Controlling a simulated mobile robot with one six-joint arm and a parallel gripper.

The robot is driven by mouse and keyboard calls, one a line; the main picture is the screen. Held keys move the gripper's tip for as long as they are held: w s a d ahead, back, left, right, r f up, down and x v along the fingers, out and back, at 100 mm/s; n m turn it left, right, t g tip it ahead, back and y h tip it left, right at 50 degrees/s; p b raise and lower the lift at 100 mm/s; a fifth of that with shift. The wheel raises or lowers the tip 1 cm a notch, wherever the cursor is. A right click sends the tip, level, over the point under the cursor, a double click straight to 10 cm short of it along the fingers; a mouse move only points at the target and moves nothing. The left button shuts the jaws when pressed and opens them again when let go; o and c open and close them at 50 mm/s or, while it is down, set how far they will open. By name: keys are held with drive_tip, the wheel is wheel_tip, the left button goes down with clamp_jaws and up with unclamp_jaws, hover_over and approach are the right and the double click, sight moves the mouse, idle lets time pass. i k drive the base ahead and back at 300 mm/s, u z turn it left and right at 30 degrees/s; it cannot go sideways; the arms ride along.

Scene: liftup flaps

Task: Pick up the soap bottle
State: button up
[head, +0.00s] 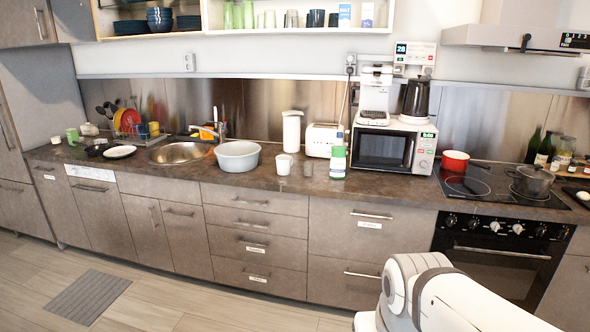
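A tall white bottle with a green label and a narrow top (338,156) stands upright near the front of the dark countertop (262,171), in front of the microwave and toaster. An orange-yellow object (207,133), possibly another bottle, is behind the sink by the tap; its shape is too small to be sure. I cannot tell for certain which of the two is the soap bottle. My arm shows at the lower right, in front of the cabinets and away from both. My gripper is out of view.
A grey basin (238,156) is by the sink. The floor at left is clear except a grey mat (88,297).

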sight(338, 160)
drive_tip(key=i, duration=1.95)
drive_tip(key=u, duration=1.25)
drive_tip(key=i, duration=1.3)
drive_tip(key=z, duration=2.5)
